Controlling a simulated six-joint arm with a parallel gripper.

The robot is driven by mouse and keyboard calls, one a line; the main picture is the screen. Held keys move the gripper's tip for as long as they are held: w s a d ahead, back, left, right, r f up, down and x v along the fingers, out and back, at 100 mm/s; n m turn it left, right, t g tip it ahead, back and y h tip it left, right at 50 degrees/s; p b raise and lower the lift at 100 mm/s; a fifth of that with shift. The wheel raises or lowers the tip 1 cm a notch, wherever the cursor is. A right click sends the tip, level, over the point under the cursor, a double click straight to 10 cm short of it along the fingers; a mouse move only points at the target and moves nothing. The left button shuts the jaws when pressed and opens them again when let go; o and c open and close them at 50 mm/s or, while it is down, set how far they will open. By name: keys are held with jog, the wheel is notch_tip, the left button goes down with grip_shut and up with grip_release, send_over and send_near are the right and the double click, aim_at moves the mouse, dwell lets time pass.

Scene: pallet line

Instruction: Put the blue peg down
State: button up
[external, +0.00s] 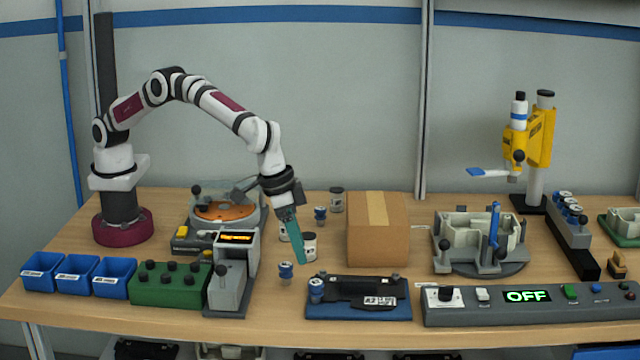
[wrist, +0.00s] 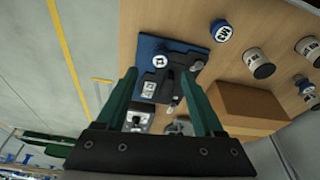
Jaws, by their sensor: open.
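No piece is clearly marked as the blue peg. Several short blue pieces with white tops are in view. One (external: 285,271) stands on the table just left of my gripper (external: 302,262), and it also shows in the wrist view (wrist: 221,31). Another (external: 316,286) sits at the left end of the blue plate (external: 360,313); it also shows in the wrist view (wrist: 160,62). A third (external: 320,213) stands farther back. My gripper is open, its green fingers spread with nothing between the tips (wrist: 160,74). It hangs above the table, pointing down.
A grey stand (external: 228,286) is to the left. A fixture holding an upright blue part (external: 495,222) and a control panel (external: 530,306) reading OFF are at the right.

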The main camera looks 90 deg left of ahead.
jog(key=s+a+r+m, duration=0.1)
jog(key=s+a+r, duration=0.25)
jog(key=a, duration=0.25)
jog(key=s+a+r+m+g+y, duration=0.1)
jog(key=s+a+r, duration=0.1)
jog(key=a+r, duration=0.35)
jog(key=s+a+r+m, duration=0.1)
jog(key=s+a+r, duration=0.2)
jog(key=a, duration=0.4)
jog(key=s+a+r+m+g, duration=0.1)
jog(key=s+a+m, duration=0.1)
jog(key=s+a, duration=0.9)
jog(key=s, duration=0.3)
jog(key=shift+s+a+r, duration=0.15)
jog(key=shift+s+r, duration=0.1)
jog(key=shift+s, duration=0.1)
jog(key=shift+o, duration=0.5)
jog(key=s+a+f+m, duration=0.1)
jog(key=s+a+f, duration=0.1)
jog(key=s, duration=0.5)
jog(key=s+a+f+m+g, duration=0.1)
jog(key=s+a+f, duration=0.1)
jog(key=s, duration=0.4)
jog(key=shift+s, duration=0.35)
jog(key=shift+a+f, duration=0.1)
